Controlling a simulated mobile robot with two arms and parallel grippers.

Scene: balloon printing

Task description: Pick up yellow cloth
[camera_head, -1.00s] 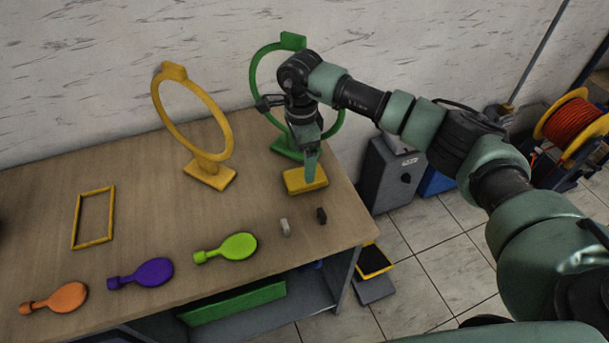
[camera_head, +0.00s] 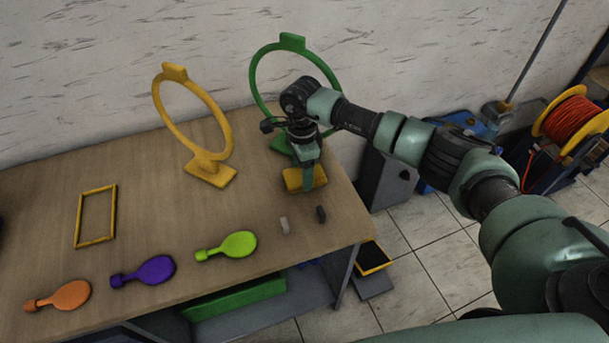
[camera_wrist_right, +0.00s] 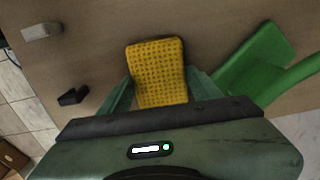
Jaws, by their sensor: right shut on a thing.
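The yellow cloth (camera_head: 318,176) is a small waffle-textured pad on the right part of the wooden table. My right gripper (camera_head: 307,186) reaches down onto it from above. In the right wrist view the cloth (camera_wrist_right: 158,72) lies between the two green fingers of the right gripper (camera_wrist_right: 160,95), one at each side, and the gripper is shut on it. The fingers hide part of the cloth in the head view. I cannot tell whether the cloth is clear of the table. My left gripper is not in view.
A green ring stand (camera_head: 292,38) stands close behind my right gripper; its base (camera_wrist_right: 245,75) is near the fingers.

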